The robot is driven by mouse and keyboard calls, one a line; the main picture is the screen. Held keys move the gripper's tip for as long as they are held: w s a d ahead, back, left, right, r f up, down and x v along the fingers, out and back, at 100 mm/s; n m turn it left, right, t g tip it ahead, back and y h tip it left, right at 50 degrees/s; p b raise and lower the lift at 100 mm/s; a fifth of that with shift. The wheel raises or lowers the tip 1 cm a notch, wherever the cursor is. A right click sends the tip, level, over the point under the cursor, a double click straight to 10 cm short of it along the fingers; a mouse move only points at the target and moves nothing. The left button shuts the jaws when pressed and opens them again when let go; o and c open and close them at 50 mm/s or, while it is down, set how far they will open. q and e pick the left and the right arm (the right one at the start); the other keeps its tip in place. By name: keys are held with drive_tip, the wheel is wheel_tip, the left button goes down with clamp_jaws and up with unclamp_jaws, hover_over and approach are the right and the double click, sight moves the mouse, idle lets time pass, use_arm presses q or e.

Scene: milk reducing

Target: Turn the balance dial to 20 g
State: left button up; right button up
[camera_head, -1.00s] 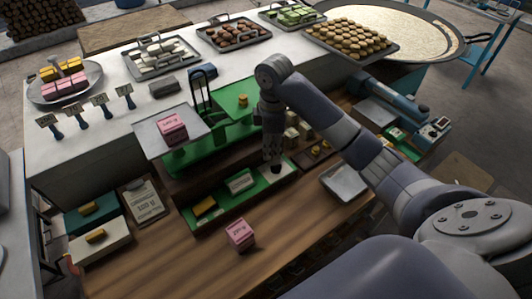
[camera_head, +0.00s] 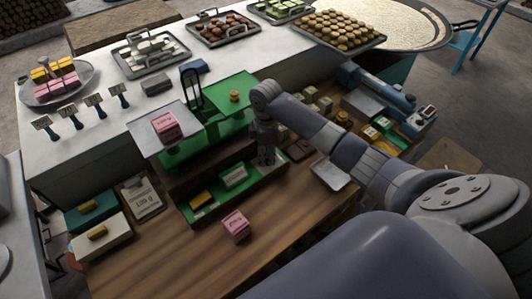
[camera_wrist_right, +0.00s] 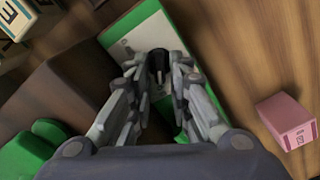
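The green balance scale (camera_head: 215,143) stands on the wooden counter, with a pink package (camera_head: 166,126) on its left metal pan and a small brass weight (camera_head: 234,96) on its right green platform. The green front panel (camera_head: 212,207) holds a yellow block and a pale label plate. My right gripper (camera_head: 267,162) points down at the panel's right end. In the right wrist view, the black dial knob (camera_wrist_right: 158,60) sits between its fingertips (camera_wrist_right: 160,78), which look apart around it. The gripper hides the knob in the head view. My left gripper is out of view.
A pink package (camera_head: 235,225) lies on the counter in front of the scale. A metal tray (camera_head: 331,174) and several pale blocks (camera_head: 318,103) are to the right of my gripper. A clipboard (camera_head: 142,198) lies at left. The front counter is mostly clear.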

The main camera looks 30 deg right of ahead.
clamp_jaws()
drive_tip(key=shift+m, duration=0.4)
drive_tip(key=m, duration=0.4)
drive_tip(key=shift+w+d+m, duration=0.15)
drive_tip(key=shift+w+m, duration=0.1)
drive_tip(key=shift+m, duration=0.15)
drive_tip(key=m, duration=0.6)
drive_tip(key=shift+d, duration=0.25)
drive_tip(key=m, duration=0.6)
drive_tip(key=shift+d+r+m, duration=0.1)
drive_tip(key=shift+d+m, duration=0.1)
drive_tip(key=shift+m, duration=0.1)
drive_tip(key=m, duration=0.5)
drive_tip(key=shift+d+m, duration=0.2)
drive_tip(key=shift+m, duration=0.1)
